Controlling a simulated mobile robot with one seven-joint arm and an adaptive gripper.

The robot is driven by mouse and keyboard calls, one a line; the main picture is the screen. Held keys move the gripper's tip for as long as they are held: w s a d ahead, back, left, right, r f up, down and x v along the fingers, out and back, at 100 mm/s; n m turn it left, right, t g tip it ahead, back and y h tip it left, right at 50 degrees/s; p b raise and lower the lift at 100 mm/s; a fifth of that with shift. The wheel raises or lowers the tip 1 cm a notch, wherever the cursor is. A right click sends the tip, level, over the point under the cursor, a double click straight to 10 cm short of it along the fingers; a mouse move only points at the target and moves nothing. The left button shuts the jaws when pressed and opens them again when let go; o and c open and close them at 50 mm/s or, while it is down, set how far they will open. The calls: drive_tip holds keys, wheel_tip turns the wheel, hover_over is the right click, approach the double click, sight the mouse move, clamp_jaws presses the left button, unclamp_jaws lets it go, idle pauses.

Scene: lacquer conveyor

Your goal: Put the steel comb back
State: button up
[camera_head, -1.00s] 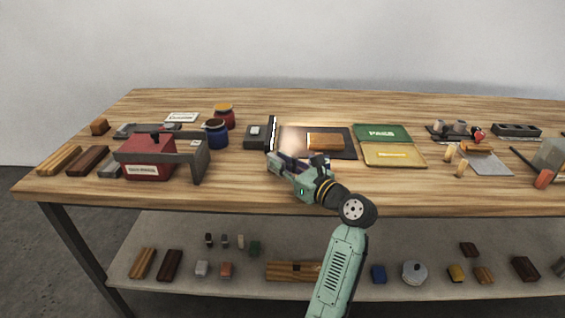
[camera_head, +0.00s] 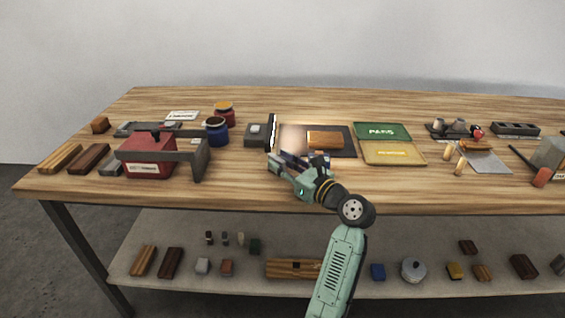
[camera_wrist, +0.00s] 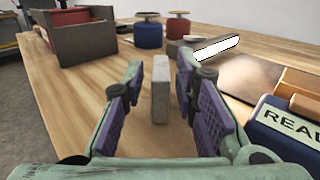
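My gripper (camera_head: 290,163) is over the front middle of the wooden table. In the wrist view its two purple-padded fingers (camera_wrist: 165,105) are spread apart. A thin grey upright block (camera_wrist: 160,90) shows between them, with a gap on each side. It may be the steel comb, but no teeth show, so I cannot tell. In the head view my gripper hides that spot. A blue block with a label reading "READ" (camera_wrist: 285,135) is close to the right finger; the rest of its label is cut off.
A red box (camera_head: 148,160) inside a grey frame stands at the left. Blue (camera_head: 215,132) and red (camera_head: 223,115) jars are behind it. A bright lamp strip (camera_head: 272,133) stands beside a dark mat with a wooden block (camera_head: 325,140). Green (camera_head: 382,132) and yellow (camera_head: 392,153) trays are right.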

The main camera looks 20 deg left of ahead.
drive_tip(key=shift+o, duration=0.4)
drive_tip(key=shift+f, duration=0.8)
drive_tip(key=shift+r+b, duration=0.3)
drive_tip(key=shift+r, duration=0.25)
drive_tip(key=v, duration=0.4)
drive_tip(key=b+v, duration=0.1)
drive_tip(key=v, duration=0.3)
drive_tip(key=r+v, duration=0.1)
drive_tip(key=v, duration=0.3)
drive_tip(key=shift+b, duration=0.3)
